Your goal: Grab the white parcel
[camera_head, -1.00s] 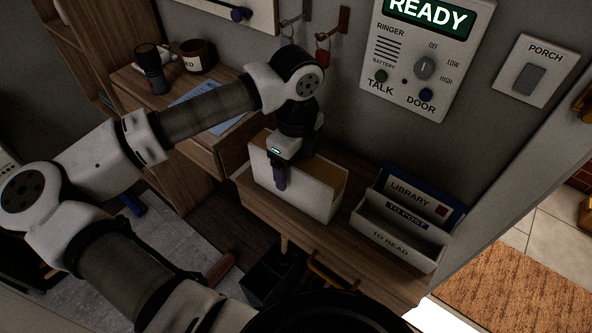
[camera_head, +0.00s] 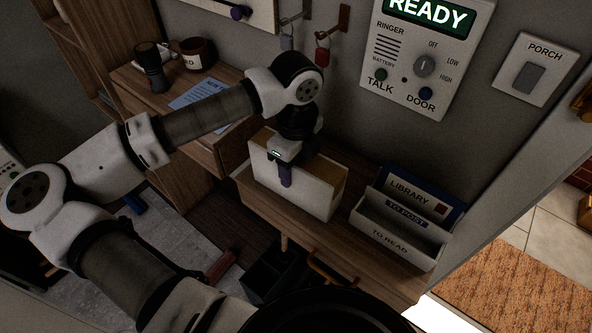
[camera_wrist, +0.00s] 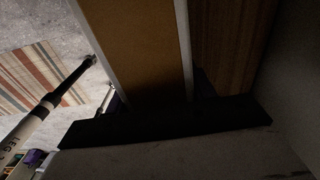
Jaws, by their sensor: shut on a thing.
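The white parcel (camera_head: 312,196) is an upright box standing on the wooden bench top against the wall. A tan strip shows along its top between white edges. My gripper (camera_head: 286,172) points down over the parcel's left part, with one finger against its front white face. The other finger is hidden behind the parcel in the head view. In the wrist view the parcel's tan top (camera_wrist: 139,45) runs between the dark fingers, which are shut on its two sides.
A letter rack (camera_head: 395,237) with labelled slots stands to the right on the same bench. A wall intercom (camera_head: 424,60) and hanging keys (camera_head: 322,57) are above. A dark mug (camera_head: 196,54) and blue paper (camera_head: 196,96) lie on the higher shelf to the left.

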